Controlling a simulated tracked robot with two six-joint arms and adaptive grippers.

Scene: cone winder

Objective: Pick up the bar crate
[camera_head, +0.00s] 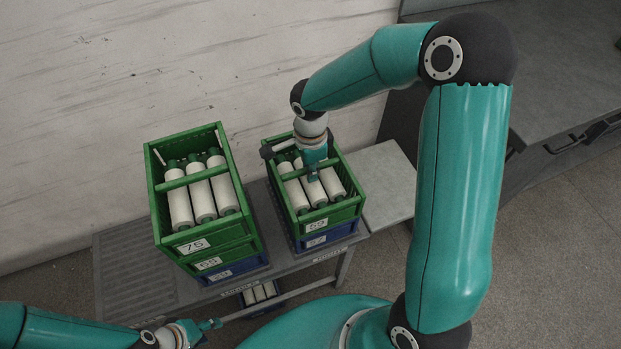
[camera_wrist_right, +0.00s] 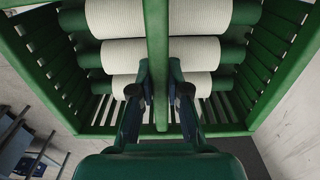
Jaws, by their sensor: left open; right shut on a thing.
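A green bar crate (camera_head: 330,214), marked 59, holds white rolls (camera_head: 293,188) with green ends and has a green bar across its top. It sits on a blue crate (camera_head: 327,236). My right gripper (camera_head: 312,172) reaches down from above at this bar. In the right wrist view, the fingers of the right gripper (camera_wrist_right: 160,85) lie on both sides of the green bar (camera_wrist_right: 157,40), shut on it, with white rolls (camera_wrist_right: 195,55) below. The arm and gripper hide part of the crate in the head view. My left gripper (camera_head: 205,330) is open and empty at the bottom left.
Another green crate (camera_head: 205,235), marked 75, with rolls and a bar, tops a stack to the left. Both stacks stand on a grey table (camera_head: 125,260). A light plate (camera_head: 388,185) lies right of the gripped crate. The wall (camera_head: 90,110) is behind.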

